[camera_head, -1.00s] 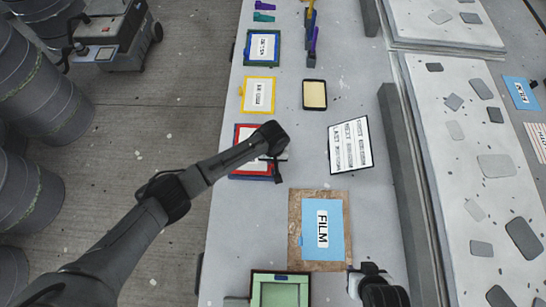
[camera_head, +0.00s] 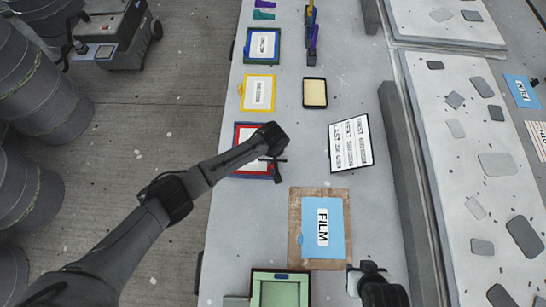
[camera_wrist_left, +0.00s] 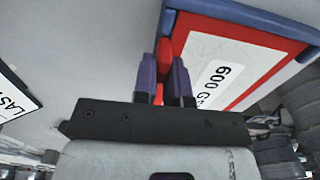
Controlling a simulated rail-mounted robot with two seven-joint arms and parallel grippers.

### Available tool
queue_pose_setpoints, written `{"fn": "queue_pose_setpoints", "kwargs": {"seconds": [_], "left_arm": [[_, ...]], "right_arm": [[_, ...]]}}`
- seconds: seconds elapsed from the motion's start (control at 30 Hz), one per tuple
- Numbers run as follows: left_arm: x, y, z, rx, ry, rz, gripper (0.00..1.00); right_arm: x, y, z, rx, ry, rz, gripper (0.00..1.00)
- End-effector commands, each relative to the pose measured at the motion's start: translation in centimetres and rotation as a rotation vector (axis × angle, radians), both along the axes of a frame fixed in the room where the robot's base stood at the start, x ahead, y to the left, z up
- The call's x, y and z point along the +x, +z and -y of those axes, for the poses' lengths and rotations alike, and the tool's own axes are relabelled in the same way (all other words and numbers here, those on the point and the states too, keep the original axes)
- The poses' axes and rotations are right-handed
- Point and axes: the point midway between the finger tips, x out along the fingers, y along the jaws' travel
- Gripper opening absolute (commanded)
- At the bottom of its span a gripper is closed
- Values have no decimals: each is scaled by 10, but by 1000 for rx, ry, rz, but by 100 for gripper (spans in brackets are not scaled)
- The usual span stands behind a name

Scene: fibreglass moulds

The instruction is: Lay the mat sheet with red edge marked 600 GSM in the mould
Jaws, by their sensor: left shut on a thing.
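The red-edged mat sheet (camera_head: 249,137) lies in a blue-rimmed tray (camera_head: 236,131) on the table, partly covered by my left arm. In the left wrist view the sheet (camera_wrist_left: 215,50) is white with a red border and a label reading 600 GS, the rest cut off. My left gripper (camera_head: 272,160) is over the tray's right side. In the wrist view its two purple fingers (camera_wrist_left: 165,78) are closed on the sheet's red edge. The green mould (camera_head: 280,292) is at the bottom of the head view, partly cut off. My right gripper (camera_head: 354,280) is to its right; its fingers are unclear.
A blue FILM sheet (camera_head: 323,228) lies on a brown board (camera_head: 298,245) between the sheet's tray and the mould. A lettered board (camera_head: 350,144) lies to the right. Yellow-edged (camera_head: 258,93) and green-rimmed (camera_head: 262,46) trays stand farther back.

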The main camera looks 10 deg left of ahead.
Motion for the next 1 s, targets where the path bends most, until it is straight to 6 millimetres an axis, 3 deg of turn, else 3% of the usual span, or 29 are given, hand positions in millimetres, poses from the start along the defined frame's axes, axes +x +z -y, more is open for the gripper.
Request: {"fn": "queue_pose_setpoints", "kwargs": {"seconds": [0.97, 1.0], "left_arm": [[1, 0, 0, -1, 0, 1, 0], [1, 0, 0, -1, 0, 1, 15]], "right_arm": [[0, 8, -1, 4, -2, -1, 43], [0, 8, -1, 4, -2, 0, 43]]}}
